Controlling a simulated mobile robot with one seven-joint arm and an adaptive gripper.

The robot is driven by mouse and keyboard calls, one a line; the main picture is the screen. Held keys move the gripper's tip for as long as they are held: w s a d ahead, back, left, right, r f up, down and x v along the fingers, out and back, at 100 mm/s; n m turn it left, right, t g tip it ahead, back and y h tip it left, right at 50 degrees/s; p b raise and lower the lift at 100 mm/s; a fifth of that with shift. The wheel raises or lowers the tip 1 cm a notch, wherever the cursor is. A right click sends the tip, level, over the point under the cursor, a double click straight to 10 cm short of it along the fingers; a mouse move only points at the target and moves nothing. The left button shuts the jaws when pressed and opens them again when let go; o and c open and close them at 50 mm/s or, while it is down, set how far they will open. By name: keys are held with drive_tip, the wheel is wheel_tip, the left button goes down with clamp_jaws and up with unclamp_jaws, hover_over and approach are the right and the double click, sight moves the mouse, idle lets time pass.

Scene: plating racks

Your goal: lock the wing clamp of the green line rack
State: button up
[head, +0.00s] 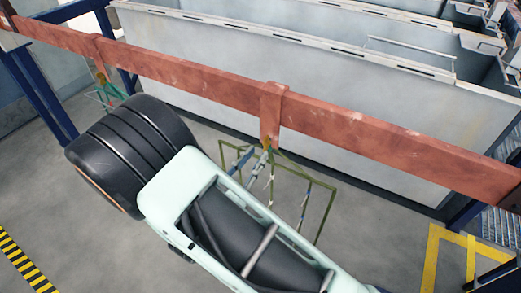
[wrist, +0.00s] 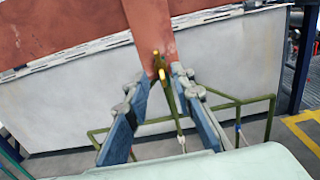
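An olive-green wire rack (head: 318,212) hangs from the copper-coloured bar (head: 375,135), under a strap over the bar. It also shows in the wrist view (wrist: 240,101). Its small brass wing clamp (wrist: 160,66) is at the strap's lower end; in the head view it is a tiny yellow spot (head: 267,144). My gripper (wrist: 165,74) points up at the clamp, its two blue fingers apart on either side of it. I cannot tell whether either fingertip touches it. In the head view my gripper (head: 260,160) is partly hidden by my arm.
A second, brighter green rack (head: 108,92) hangs farther left on the bar. A large grey tank (head: 330,95) stands behind the bar. Yellow floor markings (head: 432,255) lie at the right and a black-yellow strip (head: 22,262) at the left. The floor beneath is open.

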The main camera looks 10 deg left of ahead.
drive_tip(key=v, duration=0.8)
